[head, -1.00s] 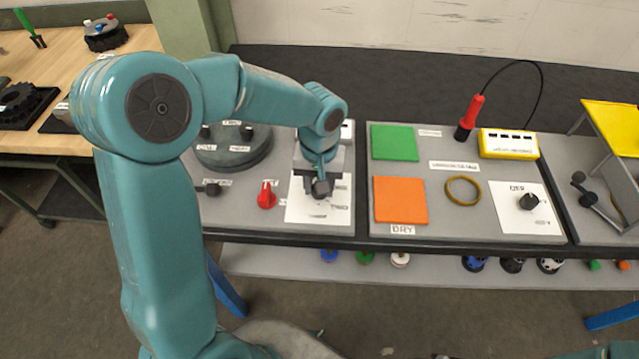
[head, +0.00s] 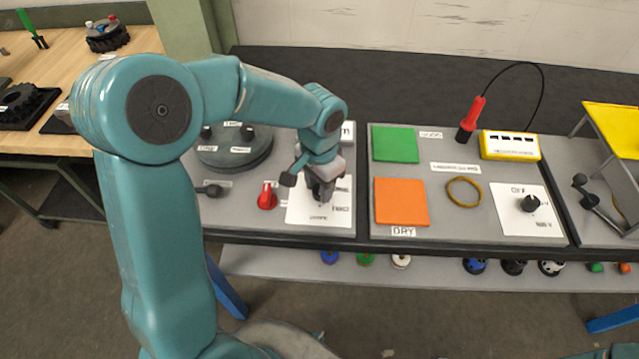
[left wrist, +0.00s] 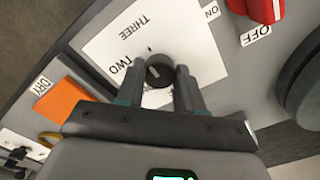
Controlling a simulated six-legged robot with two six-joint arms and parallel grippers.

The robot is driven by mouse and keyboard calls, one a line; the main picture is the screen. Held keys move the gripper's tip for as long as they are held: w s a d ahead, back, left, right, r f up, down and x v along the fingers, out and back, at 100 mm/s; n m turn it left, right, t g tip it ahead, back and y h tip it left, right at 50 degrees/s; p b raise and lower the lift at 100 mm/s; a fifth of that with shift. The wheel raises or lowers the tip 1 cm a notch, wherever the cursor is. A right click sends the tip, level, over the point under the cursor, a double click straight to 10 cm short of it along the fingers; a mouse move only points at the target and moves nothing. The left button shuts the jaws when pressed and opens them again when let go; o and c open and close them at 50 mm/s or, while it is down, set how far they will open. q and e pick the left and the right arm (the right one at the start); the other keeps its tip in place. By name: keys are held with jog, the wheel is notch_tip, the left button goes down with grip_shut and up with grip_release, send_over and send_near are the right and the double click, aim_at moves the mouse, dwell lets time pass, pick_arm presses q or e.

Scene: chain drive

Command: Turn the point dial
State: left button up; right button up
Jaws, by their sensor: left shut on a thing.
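The point dial is a dark round knob (left wrist: 159,72) with a light pointer line, on a white card (left wrist: 196,42) lettered TWO and THREE in the left wrist view. A short tick mark shows on the card above the knob. My left gripper (left wrist: 160,75) is shut on the knob, one finger on each side of it. In the head view my left gripper (head: 322,192) points down over the white card (head: 302,214) and hides most of the knob. My right gripper is not in view.
A red switch (head: 267,197) stands just left of the card, and a dark round turntable (head: 233,152) lies behind it. An orange pad (head: 401,202) and a green pad (head: 395,144) lie to the right. Another dial (head: 530,203) sits farther right.

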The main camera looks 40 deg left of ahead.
pick_arm(q)
jog(key=shift+r, duration=0.1)
dwell(0.3)
jog(key=o, duration=1)
jog(key=shift+o, duration=0.2)
notch_tip(320, 180, up, 16)
jog(key=shift+r+p, duration=0.15)
jog(key=shift+p, duration=0.2)
